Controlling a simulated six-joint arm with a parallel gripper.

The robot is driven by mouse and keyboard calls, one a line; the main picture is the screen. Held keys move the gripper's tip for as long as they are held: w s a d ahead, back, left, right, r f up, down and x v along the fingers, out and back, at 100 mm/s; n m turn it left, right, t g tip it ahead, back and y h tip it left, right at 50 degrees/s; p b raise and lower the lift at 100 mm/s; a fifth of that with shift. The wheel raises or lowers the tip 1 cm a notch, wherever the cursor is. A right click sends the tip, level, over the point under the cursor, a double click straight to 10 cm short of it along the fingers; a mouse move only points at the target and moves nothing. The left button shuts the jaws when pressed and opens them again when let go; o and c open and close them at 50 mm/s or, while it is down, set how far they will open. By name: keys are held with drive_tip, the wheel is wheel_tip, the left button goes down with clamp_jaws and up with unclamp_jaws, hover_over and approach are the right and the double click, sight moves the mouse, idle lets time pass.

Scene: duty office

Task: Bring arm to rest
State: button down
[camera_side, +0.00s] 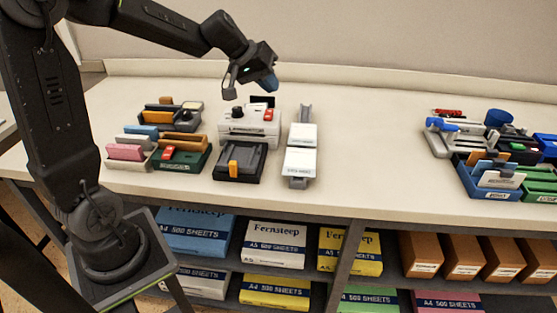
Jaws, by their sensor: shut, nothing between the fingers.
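My gripper (229,84) hangs at the end of my arm, above the back of the white device with a black knob and a red part (237,128). It is shut with nothing between its fingers, and it appears clear of the things on the table. The fingertips are small and dark in this view. My arm reaches in from the left, over the long pale table (385,190).
Trays of stationery (135,160) stand to the left, with a dark stapler-like block (240,165) in front of the white device. A rail with white label blocks (300,160) is to the right. Blue and green trays (490,180) stand far right. The table between is clear.

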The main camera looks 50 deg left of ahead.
drive_tip(key=s+d+r+m+g, duration=0.1)
drive_tip(key=s+d+r+m, duration=0.25)
drive_tip(key=s+d, duration=0.75)
drive_tip(key=s+d+f+m+y, duration=0.1)
drive_tip(key=s+f+m+y, duration=0.1)
drive_tip(key=s, duration=1)
drive_tip(key=shift+s+d+f+m, duration=0.4)
drive_tip(key=shift+f+m, duration=0.1)
drive_tip(key=shift+m, duration=0.15)
